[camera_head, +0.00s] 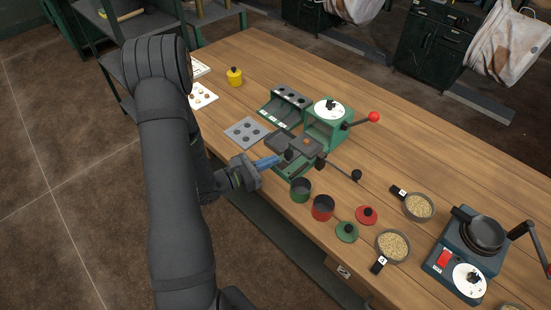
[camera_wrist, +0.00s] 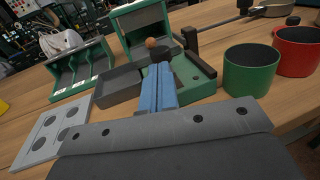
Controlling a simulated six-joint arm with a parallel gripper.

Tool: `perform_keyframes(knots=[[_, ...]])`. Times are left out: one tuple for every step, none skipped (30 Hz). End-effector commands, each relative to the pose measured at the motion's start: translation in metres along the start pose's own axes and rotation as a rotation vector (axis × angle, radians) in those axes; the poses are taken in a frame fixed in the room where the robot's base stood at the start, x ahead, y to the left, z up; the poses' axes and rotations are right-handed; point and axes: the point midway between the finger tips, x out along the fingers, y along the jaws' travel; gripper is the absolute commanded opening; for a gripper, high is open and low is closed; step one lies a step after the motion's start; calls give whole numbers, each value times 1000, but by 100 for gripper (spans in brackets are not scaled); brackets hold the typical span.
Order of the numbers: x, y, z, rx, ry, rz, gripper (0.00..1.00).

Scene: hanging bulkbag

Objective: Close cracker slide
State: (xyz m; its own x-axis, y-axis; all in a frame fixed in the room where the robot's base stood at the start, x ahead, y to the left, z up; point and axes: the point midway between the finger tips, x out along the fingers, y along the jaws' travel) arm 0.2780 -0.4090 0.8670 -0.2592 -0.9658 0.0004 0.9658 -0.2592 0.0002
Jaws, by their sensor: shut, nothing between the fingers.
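The cracker (camera_head: 327,125) is a green machine with a white dial on top and a red-knobbed lever. Its dark grey slide (camera_head: 283,140) sticks out at the front, over a green tray (camera_head: 290,170); the slide also shows in the wrist view (camera_wrist: 108,88). A small brown round thing (camera_wrist: 151,42) shows at the slide. A black knob (camera_head: 288,155) is at the slide's near side. My gripper (camera_head: 277,160) has blue fingers, shut and empty, with tips close to the knob. In the wrist view the fingers (camera_wrist: 158,70) overlap the knob, so I cannot tell if they touch.
A green cup (camera_head: 300,190) and a red cup (camera_head: 322,207) stand right of my gripper. A grey plate with holes (camera_head: 246,133) and a green compartment rack (camera_head: 284,107) are to the left. A thin rod with a black knob (camera_head: 356,175) reaches right from the cracker.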

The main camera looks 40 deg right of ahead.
Motion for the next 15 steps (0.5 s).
perform_keyframes(knots=[[6,-1,0,1,0,-3,0],[9,0,0,1,0,-2,0],[12,0,0,1,0,-2,0],[15,0,0,0,1,-2,0],[16,0,0,0,1,-2,0],[18,0,0,0,1,-1,0],[19,0,0,0,1,0,0],[20,0,0,-1,1,0,0],[20,0,0,-1,1,1,0],[21,0,0,-1,1,1,0],[21,0,0,-1,1,1,0],[21,0,0,-1,1,1,0],[21,0,0,-1,1,1,0],[21,0,0,-1,1,1,0],[21,0,0,-1,1,1,0]])
